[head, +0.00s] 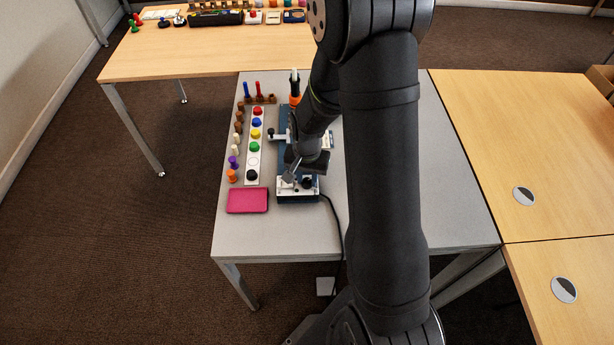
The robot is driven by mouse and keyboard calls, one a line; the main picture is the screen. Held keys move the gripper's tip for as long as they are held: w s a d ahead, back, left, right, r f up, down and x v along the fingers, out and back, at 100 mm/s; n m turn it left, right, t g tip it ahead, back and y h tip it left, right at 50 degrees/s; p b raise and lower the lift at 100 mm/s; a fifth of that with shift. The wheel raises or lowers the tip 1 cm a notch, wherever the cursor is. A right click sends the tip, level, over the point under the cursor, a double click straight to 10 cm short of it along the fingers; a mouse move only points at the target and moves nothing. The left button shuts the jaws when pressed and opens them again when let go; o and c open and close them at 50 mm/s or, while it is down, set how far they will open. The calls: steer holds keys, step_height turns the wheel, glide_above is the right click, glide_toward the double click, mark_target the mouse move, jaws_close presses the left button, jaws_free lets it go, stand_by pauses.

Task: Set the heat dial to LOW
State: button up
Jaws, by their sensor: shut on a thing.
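A blue unit with a white front panel (298,190) stands near the front left of the grey table. A small dark knob, seemingly the heat dial (307,183), shows on this panel. My gripper (293,176) points down at the panel from behind and looks shut on the dial. The fingertips are small here, and my wrist hides part of the contact. The dial's marks and its pointer are too small to read.
A white strip with coloured round pieces (253,161) lies left of the unit, with small pegs beside it. A pink box (248,200) lies at front left. An orange-and-black tool (295,88) stands behind. A black cable (336,215) runs off the front edge.

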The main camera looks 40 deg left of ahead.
mark_target(307, 181)
steer(key=n, duration=0.4)
stand_by(0.3)
steer(key=o, duration=0.7)
step_height(307, 181, up, 17)
steer(key=shift+r, duration=0.2)
stand_by(0.5)
step_height(307, 181, down, 18)
steer(key=shift+r, duration=0.25)
stand_by(0.4)
